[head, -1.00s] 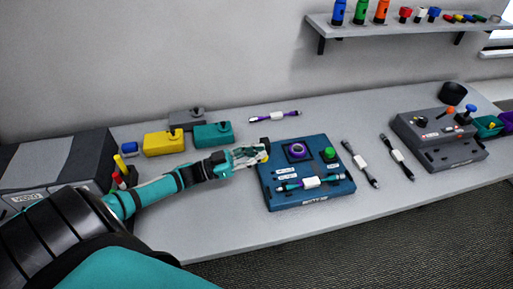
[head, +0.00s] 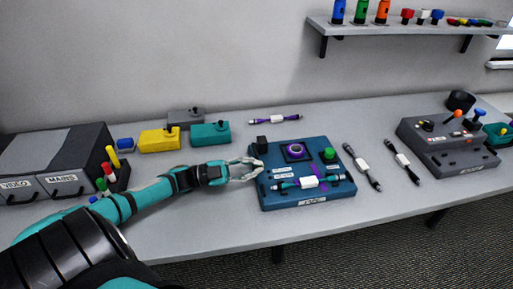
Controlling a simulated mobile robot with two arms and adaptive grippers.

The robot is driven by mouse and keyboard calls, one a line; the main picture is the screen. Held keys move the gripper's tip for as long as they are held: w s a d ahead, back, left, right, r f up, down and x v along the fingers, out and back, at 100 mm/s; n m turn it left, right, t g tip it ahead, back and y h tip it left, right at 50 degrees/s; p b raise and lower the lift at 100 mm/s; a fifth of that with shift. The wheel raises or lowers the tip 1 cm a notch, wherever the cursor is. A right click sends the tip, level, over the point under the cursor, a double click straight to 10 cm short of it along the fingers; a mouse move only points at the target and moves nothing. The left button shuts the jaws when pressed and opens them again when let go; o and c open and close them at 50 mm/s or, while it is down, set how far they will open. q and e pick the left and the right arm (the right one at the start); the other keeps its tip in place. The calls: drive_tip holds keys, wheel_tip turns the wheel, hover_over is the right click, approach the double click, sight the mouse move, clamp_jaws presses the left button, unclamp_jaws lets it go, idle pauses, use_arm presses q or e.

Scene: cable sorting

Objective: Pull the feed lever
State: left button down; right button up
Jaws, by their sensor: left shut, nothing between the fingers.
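The blue board (head: 280,202) lies on the table in the middle. A dark block (head: 262,143) stands at its back left corner; no lever handle shows clearly on it now. The board carries a purple ring (head: 296,150), a green button (head: 329,153) and a teal-ended cable with a white label (head: 308,182). A purple strip (head: 316,171) crosses near this cable. My left gripper (head: 259,170) is shut and empty at the board's left edge, just in front of the dark block. I cannot tell whether it touches the board. My right gripper is out of view.
Two dark cables (head: 362,166) (head: 403,161) lie right of the board, and a purple-ended cable (head: 275,119) lies behind it. A grey control box (head: 447,143) stands further right. Yellow (head: 159,139) and teal (head: 211,133) boxes stand at the back left.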

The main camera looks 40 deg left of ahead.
use_arm(q)
drive_tip(key=shift+a, duration=0.2)
drive_tip(key=shift+r, duration=0.4)
wheel_tip(320, 180, up, 9)
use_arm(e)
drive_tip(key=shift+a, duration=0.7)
use_arm(q)
drive_tip(key=shift+r, duration=0.15)
